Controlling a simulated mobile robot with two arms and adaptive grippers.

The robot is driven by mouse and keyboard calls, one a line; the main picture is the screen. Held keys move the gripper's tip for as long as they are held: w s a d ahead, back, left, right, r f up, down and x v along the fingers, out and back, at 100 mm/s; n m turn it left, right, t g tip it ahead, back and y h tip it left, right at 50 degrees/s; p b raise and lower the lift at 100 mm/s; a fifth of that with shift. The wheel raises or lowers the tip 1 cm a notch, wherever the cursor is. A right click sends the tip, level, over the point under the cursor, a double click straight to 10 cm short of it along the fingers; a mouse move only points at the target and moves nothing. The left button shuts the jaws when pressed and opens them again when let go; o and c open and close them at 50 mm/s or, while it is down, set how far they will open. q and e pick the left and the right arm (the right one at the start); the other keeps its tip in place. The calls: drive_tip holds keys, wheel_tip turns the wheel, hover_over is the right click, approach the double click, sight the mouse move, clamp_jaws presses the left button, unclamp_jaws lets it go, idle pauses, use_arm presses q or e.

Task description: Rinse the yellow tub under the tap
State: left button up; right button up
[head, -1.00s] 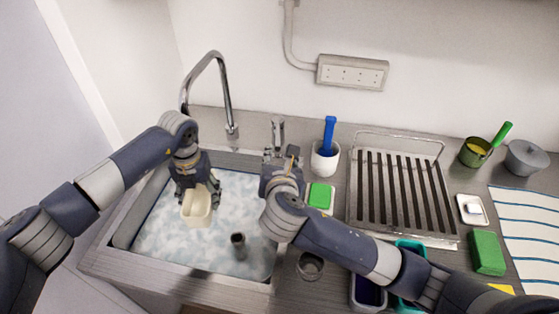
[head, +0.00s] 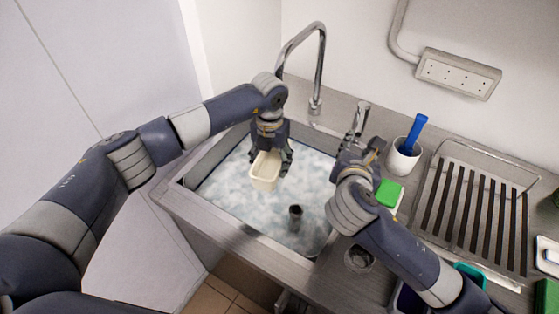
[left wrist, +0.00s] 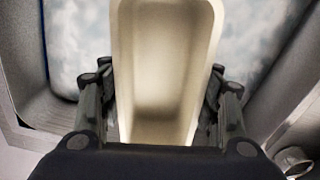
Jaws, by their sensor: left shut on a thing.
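The tub (head: 264,172) is a pale cream-yellow, open, oblong container. My left gripper (head: 271,152) is shut on it and holds it over the foamy sink (head: 228,185). In the left wrist view the tub (left wrist: 165,65) sits between the two fingers and looks empty inside. The tap (head: 318,70) arches behind the sink; its spout end is behind and right of the tub, not directly above it. I see no water stream. My right gripper (head: 362,150) is by the upright metal tap lever (head: 361,117); its fingers are mostly hidden by its wrist.
A dark upright pipe (head: 295,217) stands in the foamy water. Right of the sink are a green sponge (head: 389,192), a white cup with a blue-handled brush (head: 404,158) and a slatted drying rack (head: 470,205). A wall socket box (head: 457,73) hangs above.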

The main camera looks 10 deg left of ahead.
drive_tip(key=shift+f, duration=0.15)
drive_tip(key=shift+f+b, duration=0.25)
drive_tip(key=shift+b, duration=0.1)
idle(0.4)
idle(0.3)
drive_tip(key=shift+f+b, duration=0.3)
drive_tip(key=shift+b, duration=0.05)
idle(0.5)
idle(0.4)
